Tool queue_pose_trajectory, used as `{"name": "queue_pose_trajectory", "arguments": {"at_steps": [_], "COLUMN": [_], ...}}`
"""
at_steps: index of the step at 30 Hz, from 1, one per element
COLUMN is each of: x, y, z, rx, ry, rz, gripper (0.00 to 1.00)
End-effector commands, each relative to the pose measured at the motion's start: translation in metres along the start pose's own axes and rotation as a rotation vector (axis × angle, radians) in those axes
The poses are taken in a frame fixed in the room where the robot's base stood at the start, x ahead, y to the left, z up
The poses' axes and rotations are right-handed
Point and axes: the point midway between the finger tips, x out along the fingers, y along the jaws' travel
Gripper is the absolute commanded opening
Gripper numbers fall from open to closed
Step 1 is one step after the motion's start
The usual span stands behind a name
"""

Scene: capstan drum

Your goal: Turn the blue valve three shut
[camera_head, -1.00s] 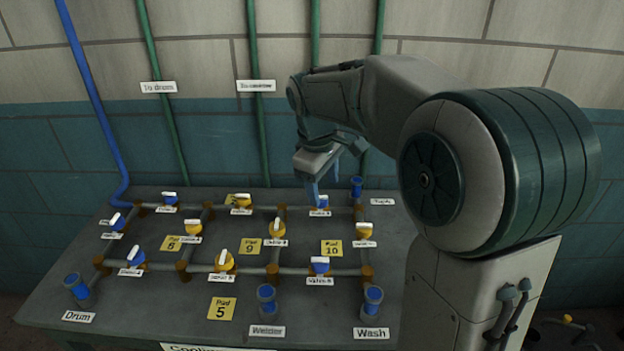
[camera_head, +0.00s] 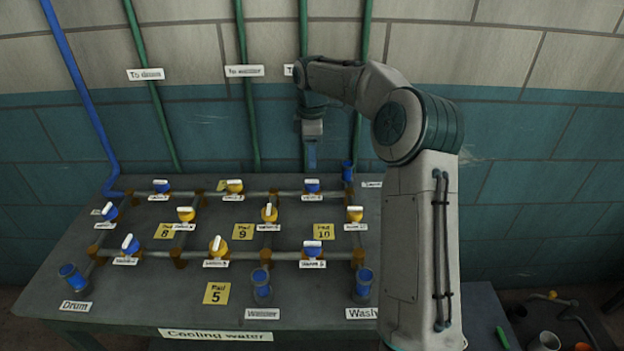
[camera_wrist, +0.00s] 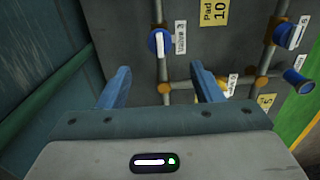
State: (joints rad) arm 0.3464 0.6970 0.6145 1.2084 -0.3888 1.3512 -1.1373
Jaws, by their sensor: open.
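The blue valve three (camera_head: 312,187) is in the back pipe row near its right end, above the yellow Pad 10 label. In the wrist view the blue valve (camera_wrist: 154,42) has a label beside it that seems to read Valve 3. Its white handle lies along its pipe. My gripper (camera_head: 311,165) is behind and above this valve, pointing down, apart from it. In the wrist view my gripper (camera_wrist: 162,82) has its blue fingers spread with nothing between them, and the valve stands ahead of the gap.
The panel carries several other blue and yellow valves, such as a yellow one (camera_head: 269,214) and a blue one (camera_head: 312,248). The tiled wall (camera_head: 230,125) with vertical pipes is close behind my gripper.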

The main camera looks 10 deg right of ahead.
Motion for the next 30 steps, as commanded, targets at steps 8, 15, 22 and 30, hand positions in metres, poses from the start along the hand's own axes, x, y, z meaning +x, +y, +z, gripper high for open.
{"name": "queue_pose_trajectory", "arguments": {"at_steps": [8,15,22,30], "x": [0.060,0.091,0.099,0.098], "y": [-0.001,0.000,0.000,0.000], "z": [0.000,0.000,0.000,0.000], "rx": [0.001,0.002,0.003,0.002], "ry": [0.000,0.000,0.000,0.000], "rz": [-0.003,0.000,0.001,0.001], "gripper": [0.59,0.59,0.59,0.31]}}
